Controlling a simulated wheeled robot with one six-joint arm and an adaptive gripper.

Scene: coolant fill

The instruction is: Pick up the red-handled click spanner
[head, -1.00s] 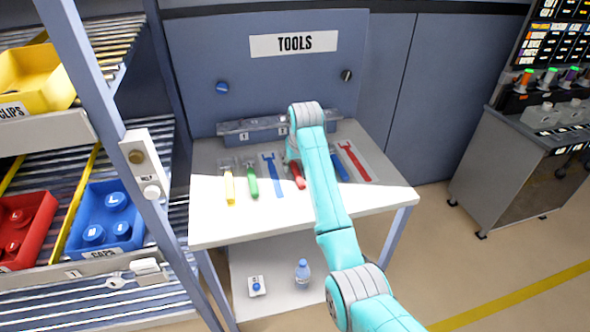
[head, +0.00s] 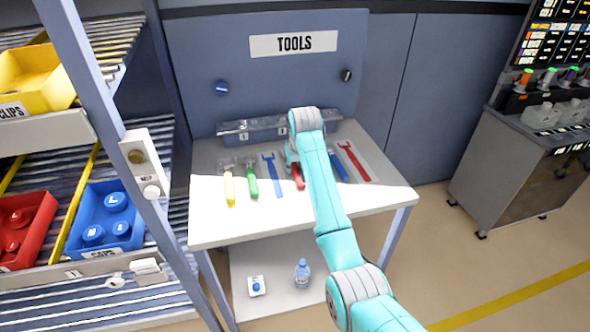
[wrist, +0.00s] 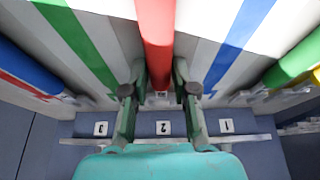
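The red-handled click spanner (head: 298,176) lies on the tool bench, in the row of tools, partly hidden by my arm. In the wrist view its red handle (wrist: 156,40) runs down from the top edge between my fingers. My gripper (wrist: 159,75) has one finger on each side of the handle, with the fingertips close against it and no clear gap showing.
A green-handled tool (head: 251,180) and a yellow-handled one (head: 229,187) lie to the left, a blue-handled one (head: 339,168) to the right. Painted blue (head: 273,175) and red (head: 354,161) tool outlines are empty. A numbered rail (head: 252,131) stands behind.

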